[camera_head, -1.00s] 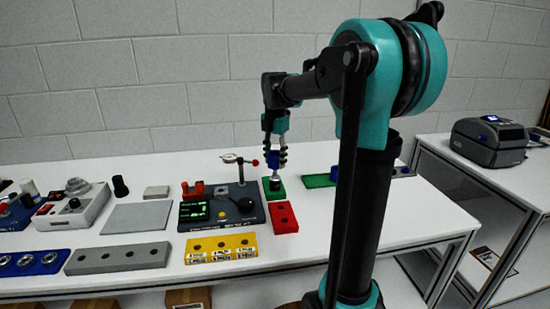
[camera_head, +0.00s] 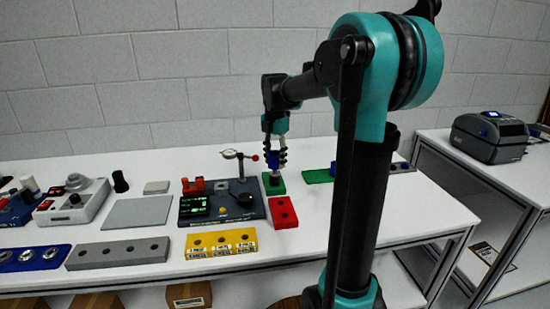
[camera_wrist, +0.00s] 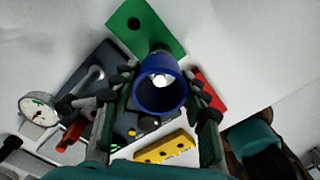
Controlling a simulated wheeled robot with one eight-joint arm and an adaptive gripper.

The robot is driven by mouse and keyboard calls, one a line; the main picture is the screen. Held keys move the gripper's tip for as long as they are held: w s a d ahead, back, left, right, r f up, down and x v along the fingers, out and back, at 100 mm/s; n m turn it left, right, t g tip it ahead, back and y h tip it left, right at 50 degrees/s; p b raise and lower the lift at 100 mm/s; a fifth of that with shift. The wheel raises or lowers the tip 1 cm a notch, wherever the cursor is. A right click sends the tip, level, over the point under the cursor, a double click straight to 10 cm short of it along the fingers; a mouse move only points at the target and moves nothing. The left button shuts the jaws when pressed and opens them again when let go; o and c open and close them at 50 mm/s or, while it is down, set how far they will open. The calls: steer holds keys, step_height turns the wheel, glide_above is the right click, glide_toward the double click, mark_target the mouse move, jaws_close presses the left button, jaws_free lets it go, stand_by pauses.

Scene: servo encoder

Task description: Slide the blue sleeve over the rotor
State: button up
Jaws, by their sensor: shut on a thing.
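My gripper (camera_head: 274,158) points straight down and is shut on the blue sleeve (camera_head: 273,162). In the wrist view the sleeve (camera_wrist: 144,95) is an open blue ring between the two fingers (camera_wrist: 165,92). A bright metal tip, seemingly of the rotor (camera_wrist: 160,80), shows inside the ring, and a dark rim shows just beyond the sleeve. The sleeve is over the green block (camera_head: 279,187), which also shows in the wrist view (camera_wrist: 165,30). How far the sleeve encloses the rotor cannot be told.
A red block with holes (camera_head: 283,218) lies in front of the green one. A dark test station (camera_head: 220,213) with a dial gauge (camera_head: 229,153) and red-tipped lever stands close on the left. A yellow tray (camera_head: 221,253) lies in front. The table is clear on the right front.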

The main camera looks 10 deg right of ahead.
mark_target(275, 168)
steer(key=shift+f, duration=0.25)
steer(key=shift+f, duration=0.7)
steer(key=shift+f, duration=0.15)
stand_by(0.3)
steer(key=shift+f, duration=0.75)
steer(key=o, duration=1.3)
steer(key=shift+c, duration=0.2)
step_height(275, 168, up, 14)
steer(key=shift+r, duration=0.2)
stand_by(1.0)
